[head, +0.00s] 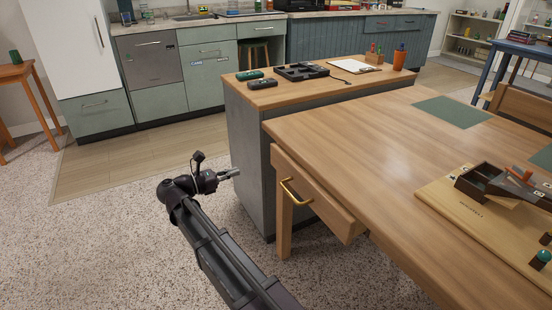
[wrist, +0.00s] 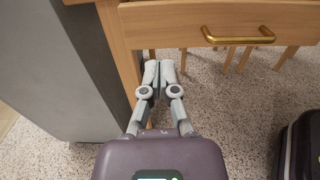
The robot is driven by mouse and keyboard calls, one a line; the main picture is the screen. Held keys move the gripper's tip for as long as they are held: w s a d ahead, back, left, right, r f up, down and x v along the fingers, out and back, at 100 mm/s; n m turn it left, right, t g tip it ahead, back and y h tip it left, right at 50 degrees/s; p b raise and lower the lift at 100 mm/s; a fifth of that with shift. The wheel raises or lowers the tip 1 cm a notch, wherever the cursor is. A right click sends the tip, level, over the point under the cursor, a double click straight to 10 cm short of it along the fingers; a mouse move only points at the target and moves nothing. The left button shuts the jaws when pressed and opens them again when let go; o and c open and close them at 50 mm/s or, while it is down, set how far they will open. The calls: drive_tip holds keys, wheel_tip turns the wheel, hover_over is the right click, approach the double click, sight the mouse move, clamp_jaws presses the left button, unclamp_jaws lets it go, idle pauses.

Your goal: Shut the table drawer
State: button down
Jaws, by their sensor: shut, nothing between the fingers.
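The wooden table (head: 375,140) has a drawer (head: 324,208) under its near left edge. The drawer front carries a brass bar handle (head: 295,192). The front seems to stand out from the table edge, but its inside is hidden and I cannot tell how far it is out. In the wrist view the drawer front (wrist: 175,28) and handle (wrist: 238,40) are at the top. My gripper (head: 232,173) is left of the drawer, apart from the handle. In the wrist view my gripper (wrist: 160,66) has its fingers together and empty, below and left of the handle.
A grey cabinet with a wooden top (head: 248,150) stands close behind my gripper, beside a table leg (head: 284,225). A wooden board (head: 460,215) with a dark box lies on the table. The speckled floor (head: 110,225) at left is clear.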

sight(280, 157)
drive_tip(key=shift+d, duration=0.1)
drive_tip(key=x, duration=1.4)
drive_tip(key=shift+w, duration=0.1)
drive_tip(key=shift+w, duration=0.1)
idle(0.5)
